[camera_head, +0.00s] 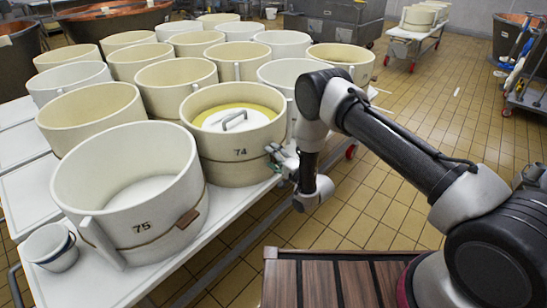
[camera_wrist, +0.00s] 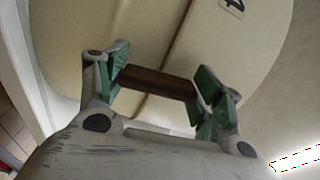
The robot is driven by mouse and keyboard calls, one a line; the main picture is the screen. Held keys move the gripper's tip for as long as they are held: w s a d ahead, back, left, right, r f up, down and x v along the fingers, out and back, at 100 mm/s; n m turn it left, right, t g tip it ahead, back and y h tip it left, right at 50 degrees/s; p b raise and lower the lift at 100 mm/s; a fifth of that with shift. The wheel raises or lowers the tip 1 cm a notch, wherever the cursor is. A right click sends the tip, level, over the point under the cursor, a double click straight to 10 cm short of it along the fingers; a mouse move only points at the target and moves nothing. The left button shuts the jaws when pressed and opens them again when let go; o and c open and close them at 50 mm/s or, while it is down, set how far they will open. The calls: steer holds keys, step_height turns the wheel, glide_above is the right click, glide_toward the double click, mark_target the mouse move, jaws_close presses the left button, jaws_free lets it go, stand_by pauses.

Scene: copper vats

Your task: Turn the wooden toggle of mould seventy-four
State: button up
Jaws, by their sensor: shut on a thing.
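Mould seventy-four (camera_head: 240,160) is a cream cylinder marked "74" on the white table, with a white lid and handle (camera_head: 234,119) over a yellow rim inside. My gripper (camera_head: 280,157) is at its right side, low on the wall. In the wrist view the wooden toggle (camera_wrist: 158,83) is a short dark brown bar on the cord around the mould wall. My gripper's green-padded fingers (camera_wrist: 160,88) stand at either end of the toggle, shut on it. The bar lies nearly level across the picture, tilted slightly. In the head view the toggle is hidden by the gripper.
Mould seventy-five (camera_head: 125,190) stands close at the left front, with its own brown toggle (camera_head: 187,219). A small white bucket (camera_head: 50,247) is beside it. More moulds crowd behind. A slatted wooden surface (camera_head: 335,280) is in front. Tiled floor (camera_head: 400,95) is open to the right.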

steer(key=shift+m, duration=0.6)
steer(key=o, duration=1)
steer(key=v, duration=1.2)
